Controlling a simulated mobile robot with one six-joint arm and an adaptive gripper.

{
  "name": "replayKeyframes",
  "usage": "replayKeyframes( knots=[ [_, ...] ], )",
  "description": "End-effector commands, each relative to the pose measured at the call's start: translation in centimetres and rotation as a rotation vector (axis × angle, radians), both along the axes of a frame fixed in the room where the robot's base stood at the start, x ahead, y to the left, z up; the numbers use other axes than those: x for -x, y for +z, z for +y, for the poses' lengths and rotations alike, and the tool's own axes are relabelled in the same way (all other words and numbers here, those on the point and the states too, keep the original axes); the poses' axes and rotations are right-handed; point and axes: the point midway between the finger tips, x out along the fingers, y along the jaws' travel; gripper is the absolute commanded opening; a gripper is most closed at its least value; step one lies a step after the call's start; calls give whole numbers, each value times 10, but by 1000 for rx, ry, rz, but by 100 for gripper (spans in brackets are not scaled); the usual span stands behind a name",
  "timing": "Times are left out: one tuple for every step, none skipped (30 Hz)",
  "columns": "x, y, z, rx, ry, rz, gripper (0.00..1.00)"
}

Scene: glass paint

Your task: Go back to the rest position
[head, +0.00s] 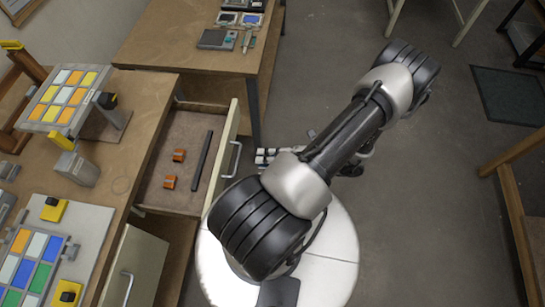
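My arm rises from my round white base at the bottom centre of the head view, runs up and right to the elbow, and folds back beneath itself. The forearm and wrist are largely hidden under the upper arm. Small white and dark parts show to the left of the upper arm, near the drawer handle; they may belong to my gripper, but its fingers cannot be made out. I cannot tell whether it is open or holds anything.
Glass panels (66,97) and yellow-black clamps (54,209) are on the workbench (137,100) at left. Open floor (430,220) lies right; a dark mat (512,95) is beyond.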

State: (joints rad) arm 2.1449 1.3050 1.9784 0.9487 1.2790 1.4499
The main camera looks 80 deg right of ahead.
Motion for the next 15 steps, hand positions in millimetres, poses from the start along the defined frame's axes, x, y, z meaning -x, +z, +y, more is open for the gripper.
replayKeyframes(
  knots=[
    [7,1,-1,2,-2,0,17],
    [10,2,-2,3,-3,0,17],
    [14,3,-1,1,-2,-1,17],
    [16,4,-2,1,-1,-1,17],
    [18,4,-2,0,-1,-1,17],
    [19,4,-2,0,0,-1,17],
    [20,4,-2,0,0,-1,17],
    [20,4,-2,0,1,-1,17],
    [21,5,-1,0,1,-1,17],
    [21,5,-1,0,1,-2,17],
    [21,5,-1,0,1,-2,17],
    [20,5,-1,0,1,-2,17],
    [20,5,-1,0,1,-1,17],
    [20,5,-1,0,1,-1,17],
    [20,5,-1,0,1,-1,17]
  ],
)
